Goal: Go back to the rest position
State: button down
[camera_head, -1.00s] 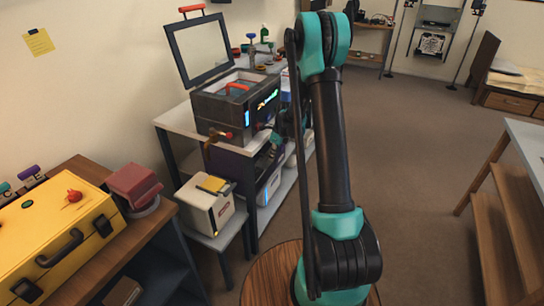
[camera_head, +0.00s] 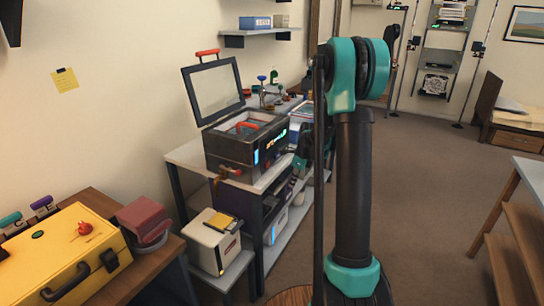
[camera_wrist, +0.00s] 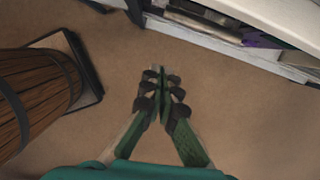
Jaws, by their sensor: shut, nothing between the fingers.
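My gripper (camera_wrist: 161,80) shows in the wrist view with its fingers together and nothing held between them. It hangs over bare brown floor (camera_wrist: 225,115), apart from any object. In the head view my arm stands tall in the middle right. The gripper there is mostly hidden behind the arm, so its place against the bench is hard to tell.
A bench (camera_head: 185,157) carries a dark open-lidded machine (camera_head: 225,150). A white box (camera_head: 210,245) stands on a low stand before it. A yellow case (camera_head: 55,250) lies at lower left. A table (camera_head: 530,170) stands right. Carpet between is clear.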

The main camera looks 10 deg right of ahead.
jog(key=s+r+n+t+h, duration=0.2)
jog(key=s+n, duration=2.2)
jog(key=s, duration=0.8)
jog(key=shift+a, duration=0.35)
jog(key=shift+s+r, duration=0.1)
